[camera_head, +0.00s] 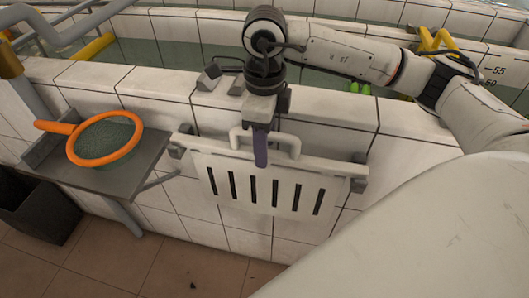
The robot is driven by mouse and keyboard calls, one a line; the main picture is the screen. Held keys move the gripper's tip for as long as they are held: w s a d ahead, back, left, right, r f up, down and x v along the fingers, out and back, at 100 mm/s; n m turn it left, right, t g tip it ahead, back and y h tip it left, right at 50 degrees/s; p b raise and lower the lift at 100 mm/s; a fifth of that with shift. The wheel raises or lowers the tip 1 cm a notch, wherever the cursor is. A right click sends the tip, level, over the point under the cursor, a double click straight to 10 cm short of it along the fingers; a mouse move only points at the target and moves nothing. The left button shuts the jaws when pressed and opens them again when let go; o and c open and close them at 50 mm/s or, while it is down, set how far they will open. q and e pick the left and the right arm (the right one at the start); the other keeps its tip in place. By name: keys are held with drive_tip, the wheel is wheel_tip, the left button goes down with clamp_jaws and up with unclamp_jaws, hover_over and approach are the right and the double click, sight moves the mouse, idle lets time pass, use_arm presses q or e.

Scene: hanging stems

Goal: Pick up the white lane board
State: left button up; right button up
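The white lane board (290,193) is a pale panel with several dark vertical slots. It hangs upright against the tiled wall, between grey brackets at its left (180,146) and right (359,178) ends. A white loop handle (289,142) stands up from its top edge. My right gripper (261,150) comes down from above at the middle of this handle. One dark purple finger shows in front of the handle; the other finger is hidden, so I cannot tell whether it grips. My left gripper is out of view.
An orange-rimmed net (104,139) lies on a grey shelf (128,181) at left, with a dark bin (38,207) below. The tiled wall's top ledge (150,84) runs behind the board, with water beyond. Yellow fittings (435,42) stand at the back right. Tiled floor is open below.

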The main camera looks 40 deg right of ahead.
drive_tip(key=shift+f, duration=0.5)
clamp_jaws()
drive_tip(key=shift+w, duration=0.1)
drive_tip(key=shift+r, duration=0.15)
